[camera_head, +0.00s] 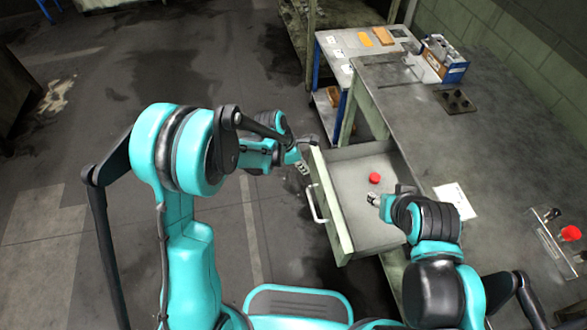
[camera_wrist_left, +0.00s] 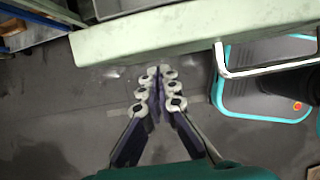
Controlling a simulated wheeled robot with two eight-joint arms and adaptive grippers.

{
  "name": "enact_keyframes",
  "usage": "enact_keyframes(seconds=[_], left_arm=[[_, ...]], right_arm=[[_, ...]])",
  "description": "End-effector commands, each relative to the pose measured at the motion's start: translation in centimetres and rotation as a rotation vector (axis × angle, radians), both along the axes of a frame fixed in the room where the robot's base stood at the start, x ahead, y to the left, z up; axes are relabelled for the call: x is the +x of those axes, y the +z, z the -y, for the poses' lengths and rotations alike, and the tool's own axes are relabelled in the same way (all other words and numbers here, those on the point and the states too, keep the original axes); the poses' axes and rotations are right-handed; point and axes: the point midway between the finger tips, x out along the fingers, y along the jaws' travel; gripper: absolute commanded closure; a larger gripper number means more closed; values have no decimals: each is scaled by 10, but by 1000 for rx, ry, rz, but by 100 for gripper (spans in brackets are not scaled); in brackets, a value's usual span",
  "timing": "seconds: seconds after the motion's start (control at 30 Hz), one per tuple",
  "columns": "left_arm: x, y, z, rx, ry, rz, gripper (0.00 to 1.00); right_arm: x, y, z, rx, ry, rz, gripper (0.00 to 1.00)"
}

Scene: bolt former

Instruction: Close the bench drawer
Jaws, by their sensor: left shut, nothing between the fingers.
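The bench drawer is pulled out from the bench; its pale green front panel (camera_head: 330,208) faces left in the head view, with a bar handle (camera_head: 316,204) on it. In the left wrist view the drawer front (camera_wrist_left: 150,38) crosses the top, and the handle (camera_wrist_left: 262,71) is right of the fingers. My left gripper (camera_head: 303,168) is shut and empty, outside the drawer by the far end of its front; the fingertips (camera_wrist_left: 158,72) lie close to the panel, and I cannot tell whether they touch. My right gripper (camera_head: 373,200) is over the drawer's interior, its fingers too small to judge.
A red round object (camera_head: 375,178) lies in the drawer. The grey bench top (camera_head: 455,150) holds a white sheet (camera_head: 455,200), a dark plate (camera_head: 455,101) and a box of parts (camera_head: 444,60). A shelf cart (camera_head: 340,60) stands behind.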

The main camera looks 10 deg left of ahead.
Motion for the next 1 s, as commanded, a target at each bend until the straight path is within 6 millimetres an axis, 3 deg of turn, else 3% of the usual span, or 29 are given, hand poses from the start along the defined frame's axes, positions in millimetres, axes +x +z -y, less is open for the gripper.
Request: enact_keyframes(seconds=[0.67, 0.87, 1.0], left_arm=[[5, 1, 16, 0, -1, -1, 100], [15, 1, 47, -1, -4, 1, 100], [25, 1, 80, 0, -5, 0, 100]], right_arm=[[0, -2, 0, 0, 0, 0, 59], [0, -2, 0, 0, 0, 0, 59], [0, -2, 0, 0, 0, 0, 59]])
